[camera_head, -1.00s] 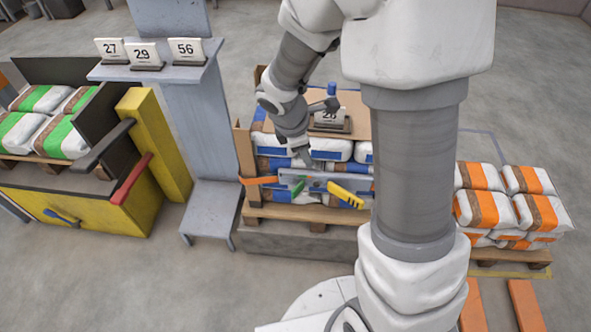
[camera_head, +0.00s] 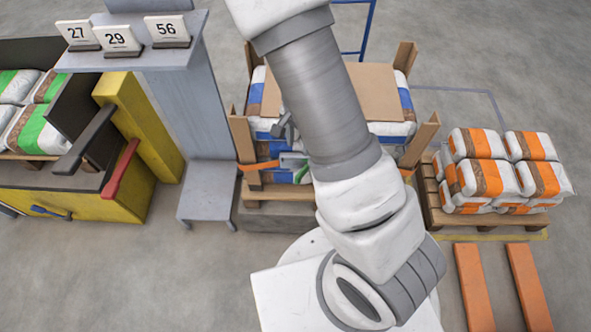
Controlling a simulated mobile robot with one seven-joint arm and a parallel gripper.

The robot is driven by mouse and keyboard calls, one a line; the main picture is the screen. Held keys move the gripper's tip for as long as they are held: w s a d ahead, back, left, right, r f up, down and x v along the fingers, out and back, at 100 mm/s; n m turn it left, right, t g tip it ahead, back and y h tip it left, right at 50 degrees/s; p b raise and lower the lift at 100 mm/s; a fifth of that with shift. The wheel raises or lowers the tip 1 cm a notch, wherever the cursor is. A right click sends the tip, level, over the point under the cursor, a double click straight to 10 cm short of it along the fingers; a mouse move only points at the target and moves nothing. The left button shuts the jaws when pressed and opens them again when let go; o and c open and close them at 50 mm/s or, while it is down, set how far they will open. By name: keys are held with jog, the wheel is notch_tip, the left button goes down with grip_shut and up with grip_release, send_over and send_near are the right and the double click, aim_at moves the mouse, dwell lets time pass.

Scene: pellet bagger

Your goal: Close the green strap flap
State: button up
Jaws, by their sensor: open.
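The green strap flap (camera_head: 301,174) shows only as a small patch on the front of the middle pallet stack, at the left edge of my arm. The arm hides the rest, so I cannot tell how far open it is. An orange flap (camera_head: 259,165) sticks out to its left. A small grey piece (camera_head: 285,127) above the green patch looks like part of my gripper; the rest of the hand is hidden behind my arm. It appears apart from the flap, with nothing seen in it.
The middle stack has blue-banded bags, a cardboard sheet (camera_head: 378,92) and wooden corner posts (camera_head: 419,138). A pallet of orange-banded bags (camera_head: 500,170) stands right. A grey stand (camera_head: 190,120) with number cards and a yellow machine (camera_head: 140,130) stand left. The floor in front is partly clear.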

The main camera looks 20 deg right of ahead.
aim_at(298, 176)
notch_tip(298, 176, down, 17)
jog(key=b, duration=0.8)
jog(key=shift+f, duration=0.15)
grip_shut()
